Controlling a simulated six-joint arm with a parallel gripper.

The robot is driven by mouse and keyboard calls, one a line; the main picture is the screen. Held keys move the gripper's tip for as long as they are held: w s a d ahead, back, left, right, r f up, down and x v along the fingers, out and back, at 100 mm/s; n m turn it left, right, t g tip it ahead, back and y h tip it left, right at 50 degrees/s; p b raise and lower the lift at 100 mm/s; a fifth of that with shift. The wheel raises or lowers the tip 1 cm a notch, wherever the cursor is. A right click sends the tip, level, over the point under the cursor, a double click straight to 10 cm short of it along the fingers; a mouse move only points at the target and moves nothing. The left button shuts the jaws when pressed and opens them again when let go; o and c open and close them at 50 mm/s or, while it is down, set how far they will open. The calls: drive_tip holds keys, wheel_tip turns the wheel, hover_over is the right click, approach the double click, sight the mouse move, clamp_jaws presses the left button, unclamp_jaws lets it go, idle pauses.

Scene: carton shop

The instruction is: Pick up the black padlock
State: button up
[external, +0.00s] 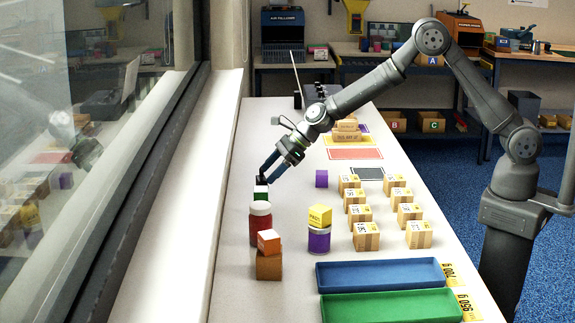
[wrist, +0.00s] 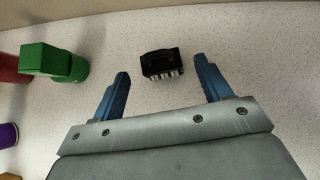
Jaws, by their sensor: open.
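The black padlock (wrist: 160,62) lies on the pale tabletop in the wrist view, with a silvery row along its near edge. It sits between the lines of my two blue fingers, slightly beyond their tips, and neither finger appears to touch it. My gripper (wrist: 164,75) is open and empty. In the external view my gripper (external: 267,172) reaches down to the left side of the table, near a small dark shape (external: 262,180) that appears to be the padlock, partly hidden behind the green block. The exact height of the fingertips above the table is hard to tell.
The green block (wrist: 50,60) stands left of the padlock, with a red jar (external: 260,226) close by. A purple can (external: 319,239) carries a yellow cube (external: 320,216). Several cartons (external: 366,236) and blue and green trays (external: 380,274) fill the right and front. Tabletop right of the padlock is clear.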

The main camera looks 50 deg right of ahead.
sight(261, 178)
drive_tip(key=shift+x, duration=2.35)
drive_tip(key=shift+d+f, duration=0.1)
drive_tip(key=shift+d, duration=0.05)
drive_tip(key=shift+c, duration=0.2)
drive_tip(key=c, duration=1.1)
drive_tip(key=shift+c, duration=0.7)
drive_tip(key=shift+r, duration=0.2)
